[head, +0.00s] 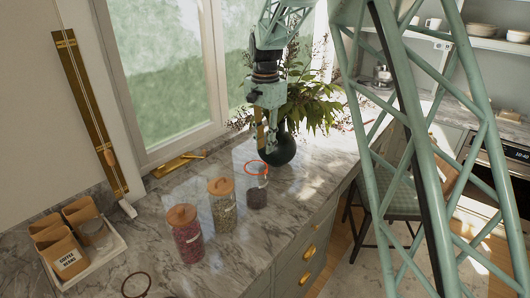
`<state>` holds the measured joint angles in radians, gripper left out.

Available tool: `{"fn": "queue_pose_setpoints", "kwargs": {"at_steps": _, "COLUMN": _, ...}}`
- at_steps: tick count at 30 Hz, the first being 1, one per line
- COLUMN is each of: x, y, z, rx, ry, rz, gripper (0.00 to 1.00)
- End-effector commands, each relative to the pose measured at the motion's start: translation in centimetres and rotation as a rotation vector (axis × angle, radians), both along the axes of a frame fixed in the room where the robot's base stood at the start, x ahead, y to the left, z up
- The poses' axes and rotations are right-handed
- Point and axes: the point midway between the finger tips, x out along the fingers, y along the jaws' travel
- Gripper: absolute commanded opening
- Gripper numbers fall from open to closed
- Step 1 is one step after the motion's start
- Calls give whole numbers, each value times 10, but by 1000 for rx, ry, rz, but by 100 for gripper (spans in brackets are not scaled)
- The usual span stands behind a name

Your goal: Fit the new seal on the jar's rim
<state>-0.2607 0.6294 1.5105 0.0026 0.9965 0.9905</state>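An open glass jar (257,196) with dark contents stands on the marble counter, right of two lidded jars. A thin orange-red ring seal (247,163) shows at the level of its rim. I cannot tell whether the seal rests on the rim or is held just above it. My gripper (267,148) points down directly above and slightly behind the jar, its fingertips close to the seal. The view is too small to tell whether the fingers are apart or closed on the seal. A dark ring (136,285) lies on the counter at the front.
Jars with wooden lids, one greenish (222,212) and one reddish (187,240), stand to the left. A white tray (98,266) holds boxes and a glass. A dark vase (283,150) with leafy stems stands close behind my gripper. Brass pieces (180,163) lie by the window.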

Motion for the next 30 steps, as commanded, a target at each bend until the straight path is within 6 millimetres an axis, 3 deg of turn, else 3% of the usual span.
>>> {"fn": "queue_pose_setpoints", "kwargs": {"at_steps": 7, "x": -1, "y": 0, "z": 10, "rx": 0, "ry": 1, "rz": 0, "gripper": 19}}
{"fn": "queue_pose_setpoints", "kwargs": {"at_steps": 30, "x": 0, "y": 0, "z": 11, "rx": -1, "ry": 1, "rz": 0, "gripper": 19}}
